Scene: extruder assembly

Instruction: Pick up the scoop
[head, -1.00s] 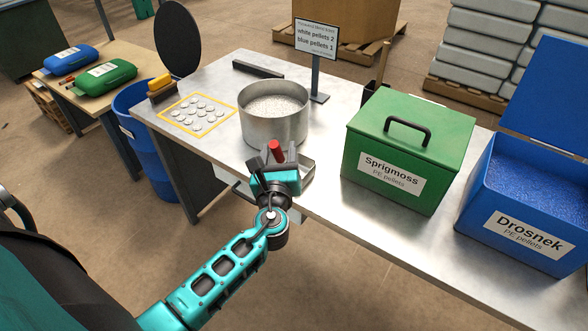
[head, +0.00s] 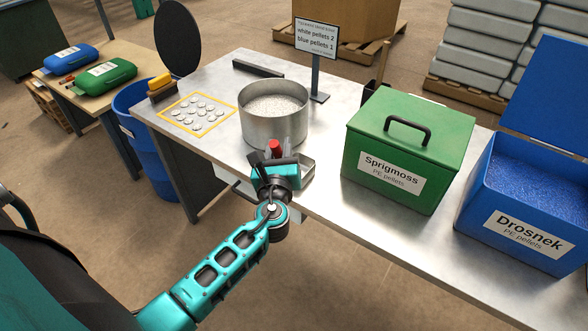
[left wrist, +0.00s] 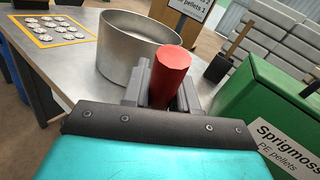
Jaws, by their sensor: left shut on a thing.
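The scoop shows a red handle (head: 275,147) standing up between my left fingers at the table's front edge. A grey metal part beside my gripper (head: 306,168) looks like its pan, mostly hidden by the gripper. My left gripper (head: 276,156) is shut on the red handle, just in front of the steel pot. In the left wrist view the red handle (left wrist: 170,74) rises between the two dark fingers (left wrist: 162,92). I cannot tell whether the scoop is clear of the table. My right gripper is not in view.
The steel pot (head: 273,127) of white pellets stands just behind. The green Sprigmoss box (head: 452,150) is closed; the blue Drosnek box (head: 470,205) is open. A sign (head: 316,38) and a yellow-framed mat (head: 171,119) with round pieces are on the table (head: 345,235).

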